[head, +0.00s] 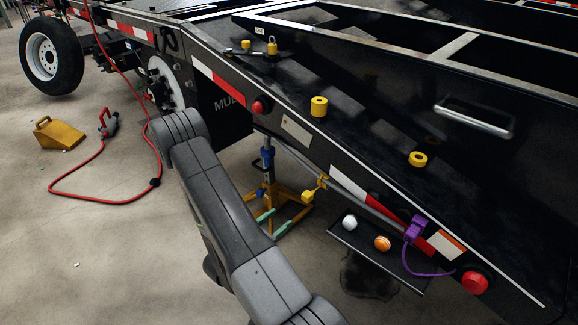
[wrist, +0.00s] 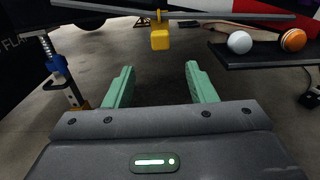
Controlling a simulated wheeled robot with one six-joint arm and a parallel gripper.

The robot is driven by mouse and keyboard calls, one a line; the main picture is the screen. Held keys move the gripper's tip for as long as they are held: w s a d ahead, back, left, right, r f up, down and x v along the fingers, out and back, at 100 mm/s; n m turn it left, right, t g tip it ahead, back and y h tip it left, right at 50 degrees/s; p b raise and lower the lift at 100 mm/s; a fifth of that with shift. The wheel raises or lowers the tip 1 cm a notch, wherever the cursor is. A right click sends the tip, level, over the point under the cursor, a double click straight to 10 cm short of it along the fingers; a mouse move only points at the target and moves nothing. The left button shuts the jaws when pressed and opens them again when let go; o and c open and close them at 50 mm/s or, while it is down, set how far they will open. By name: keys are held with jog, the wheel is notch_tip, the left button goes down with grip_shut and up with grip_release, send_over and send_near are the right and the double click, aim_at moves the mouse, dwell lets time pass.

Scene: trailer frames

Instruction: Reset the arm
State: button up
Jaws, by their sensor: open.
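My gripper (wrist: 160,72) is open in the wrist view, its two green fingers spread wide with nothing between them. In the head view my gripper (head: 270,223) shows only in part beside my grey arm (head: 222,205), which reaches up from the bottom and bends near the trailer side. The gripper is low, under the trailer's edge, in front of the yellow jack stand (head: 292,198). A yellow block (wrist: 160,38) hangs beyond the fingertips in the wrist view, apart from them.
The black trailer frame (head: 345,165) fills the right. A dark shelf (head: 400,267) under it holds a white ball (head: 349,222) and an orange ball (head: 382,243). A purple lock (head: 414,229) hangs nearby. A red hose (head: 100,200) and yellow chock (head: 55,134) lie on the open floor left.

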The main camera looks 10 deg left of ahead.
aim_at(304, 199)
jog(key=shift+w, duration=0.1)
jog(key=shift+b+x, duration=1.4)
jog(key=shift+x, duration=5.45)
